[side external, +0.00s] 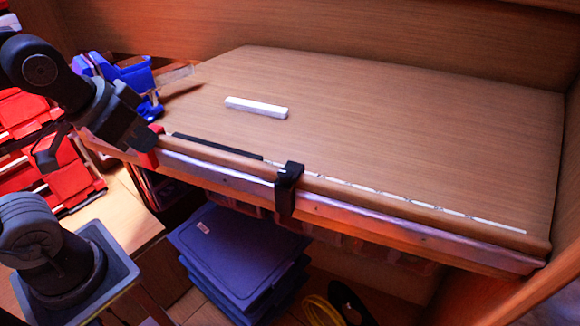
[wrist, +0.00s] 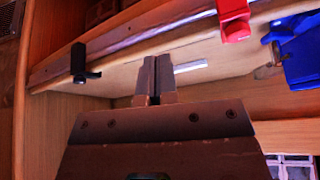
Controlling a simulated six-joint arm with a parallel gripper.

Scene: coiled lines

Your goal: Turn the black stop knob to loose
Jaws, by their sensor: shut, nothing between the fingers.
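The black stop (side external: 286,190) is clamped over the front rail of the wooden board, near the middle of its length. It also shows in the wrist view at the upper left (wrist: 79,62), with a short dark piece sticking out to its right. I cannot make out how its knob is turned. My gripper (wrist: 154,62) is shut and empty in the wrist view, with its two fingers together. It is apart from the black stop, which lies to its left there. In the side view my arm's end is at the far left, away from the black stop.
A red stop (side external: 149,150) sits on the rail's left end, near my arm. A white bar (side external: 256,107) lies on the wooden board (side external: 420,130). A blue device (side external: 128,74) stands at the board's left corner. Blue bins (side external: 235,250) are stacked below.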

